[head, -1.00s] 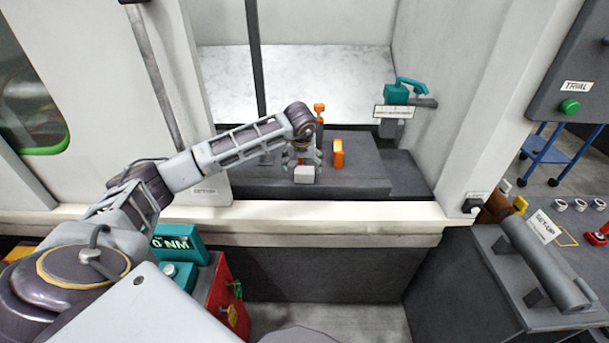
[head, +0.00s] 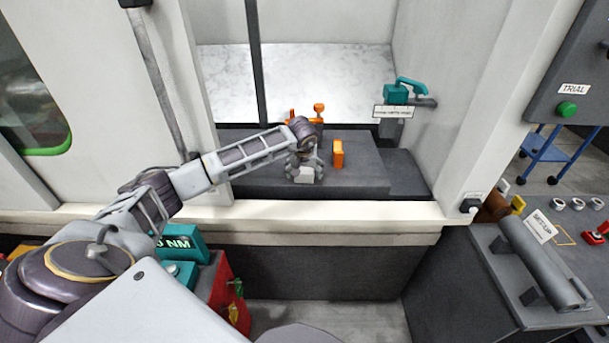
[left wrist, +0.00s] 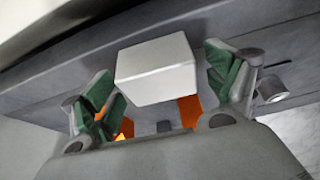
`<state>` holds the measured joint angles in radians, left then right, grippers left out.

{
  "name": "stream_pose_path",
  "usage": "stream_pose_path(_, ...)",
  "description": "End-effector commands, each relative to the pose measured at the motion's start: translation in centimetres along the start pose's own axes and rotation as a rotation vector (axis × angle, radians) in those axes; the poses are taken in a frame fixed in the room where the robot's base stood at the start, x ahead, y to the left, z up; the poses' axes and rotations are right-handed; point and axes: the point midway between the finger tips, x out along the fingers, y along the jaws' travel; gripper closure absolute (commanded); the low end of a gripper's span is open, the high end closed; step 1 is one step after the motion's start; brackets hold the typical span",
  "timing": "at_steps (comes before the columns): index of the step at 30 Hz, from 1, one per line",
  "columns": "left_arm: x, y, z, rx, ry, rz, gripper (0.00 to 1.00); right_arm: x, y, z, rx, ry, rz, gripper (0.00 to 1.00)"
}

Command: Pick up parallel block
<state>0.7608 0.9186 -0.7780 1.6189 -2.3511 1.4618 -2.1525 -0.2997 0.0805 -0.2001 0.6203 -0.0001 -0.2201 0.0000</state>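The parallel block (head: 304,175) is a small pale grey block on the dark grey machine bed (head: 365,178). It also shows in the left wrist view (left wrist: 156,70). My left gripper (head: 305,168) is over the block with its fingers spread. In the left wrist view, the green-padded fingers stand on either side of the block, with a visible gap on each side. The gripper is open and holds nothing. The block's far side is hidden in the head view. My right gripper is not in view.
An orange piece (head: 338,154) stands just right of the block. Orange-topped parts (head: 319,108) rise behind my left wrist. A teal tool (head: 397,94) stands at the back right. The pale sill (head: 370,215) runs along the front of the bed. The bed's right part is clear.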

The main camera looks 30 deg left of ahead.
Motion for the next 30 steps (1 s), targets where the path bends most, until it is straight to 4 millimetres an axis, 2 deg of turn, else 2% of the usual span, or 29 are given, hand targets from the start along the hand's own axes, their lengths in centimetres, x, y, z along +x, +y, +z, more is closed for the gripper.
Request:
stream_pose_path(2,-0.02,0.0,-0.01,0.0,0.0,0.0,0.24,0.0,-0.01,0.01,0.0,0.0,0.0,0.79)
stream_pose_path(19,-0.02,-0.02,-0.01,0.0,0.0,0.0,0.97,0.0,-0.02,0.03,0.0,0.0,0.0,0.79)
stream_pose_path(20,-0.01,-0.03,-0.01,0.0,0.0,-0.001,1.0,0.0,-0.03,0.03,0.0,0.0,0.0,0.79)
stream_pose_path(30,-0.29,0.02,-0.29,-0.002,0.006,0.002,1.0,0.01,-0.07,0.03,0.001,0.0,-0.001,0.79)
